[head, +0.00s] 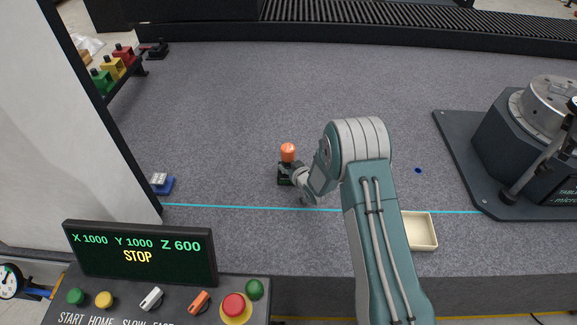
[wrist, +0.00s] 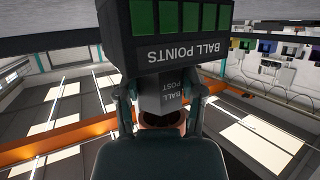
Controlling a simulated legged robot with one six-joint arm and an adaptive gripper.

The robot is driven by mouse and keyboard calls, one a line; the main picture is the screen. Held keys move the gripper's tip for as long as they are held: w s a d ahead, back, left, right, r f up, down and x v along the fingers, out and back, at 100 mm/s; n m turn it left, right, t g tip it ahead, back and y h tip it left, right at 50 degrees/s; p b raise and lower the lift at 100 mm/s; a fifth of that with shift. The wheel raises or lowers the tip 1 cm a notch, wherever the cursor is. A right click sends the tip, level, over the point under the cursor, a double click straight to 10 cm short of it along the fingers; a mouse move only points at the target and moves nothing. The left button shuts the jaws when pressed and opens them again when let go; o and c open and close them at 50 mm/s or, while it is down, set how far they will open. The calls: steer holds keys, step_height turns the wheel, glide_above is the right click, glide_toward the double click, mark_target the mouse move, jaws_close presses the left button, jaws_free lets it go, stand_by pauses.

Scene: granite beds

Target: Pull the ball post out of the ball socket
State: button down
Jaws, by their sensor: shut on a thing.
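The ball post (wrist: 160,95) is a grey block with an upside-down "BALL POST" label in the wrist view. Its orange top (head: 288,152) shows in the head view. A dark box labelled "BALL POINTS" (wrist: 178,50), with green panels, adjoins the post and appears to be the socket's body; it is the small dark block (head: 285,176) in the head view. My gripper (wrist: 159,100) is shut on the post, a finger on each side. In the head view my gripper (head: 296,168) reaches it from the right. I cannot tell how deep the post sits.
A cream tray (head: 421,247) lies right of my arm. A rack of coloured pieces (head: 114,68) stands back left. The grey bed (head: 230,100) behind the post is clear.

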mark_target(292, 154)
steer(key=shift+r, duration=0.7)
steer(key=shift+r, duration=2.6)
